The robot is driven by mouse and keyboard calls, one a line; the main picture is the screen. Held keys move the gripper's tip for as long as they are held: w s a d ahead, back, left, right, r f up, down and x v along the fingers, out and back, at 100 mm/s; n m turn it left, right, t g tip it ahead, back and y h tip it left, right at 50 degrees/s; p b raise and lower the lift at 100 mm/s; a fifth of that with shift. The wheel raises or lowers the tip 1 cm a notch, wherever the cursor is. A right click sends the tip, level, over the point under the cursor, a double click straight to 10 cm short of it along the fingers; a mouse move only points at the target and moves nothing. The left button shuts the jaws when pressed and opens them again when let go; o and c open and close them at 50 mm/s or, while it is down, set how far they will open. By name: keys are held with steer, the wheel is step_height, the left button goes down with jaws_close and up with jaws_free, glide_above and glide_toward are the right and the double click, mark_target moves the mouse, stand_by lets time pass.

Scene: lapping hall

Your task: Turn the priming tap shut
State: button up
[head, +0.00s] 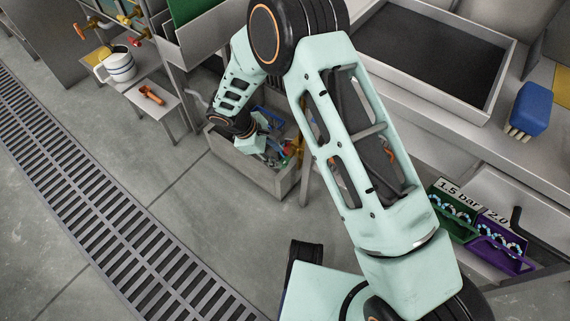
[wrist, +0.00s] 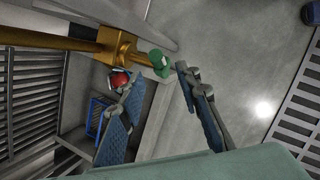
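In the wrist view a brass tap body (wrist: 117,46) sits on a brass pipe (wrist: 45,37). A green round piece (wrist: 159,63) shows at its right end and a red ball-like piece (wrist: 119,79) below it. I cannot tell which of these is the tap's handle. My gripper (wrist: 152,80) is open. In the head view my gripper (head: 281,153) is small and partly hidden at the grey trough.
The grey trough (head: 240,166) holds a blue basket (head: 271,117), also seen in the wrist view (wrist: 97,117). A small stand (head: 160,112) with an orange tool and a white jug (head: 119,66) are at left. A floor grating (head: 100,215) runs past; the floor beside it is clear.

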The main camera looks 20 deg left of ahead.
mark_target(285, 162)
steer(key=b+x, duration=0.1)
steer(key=x, duration=0.6)
steer(key=shift+b, duration=0.4)
jaws_close()
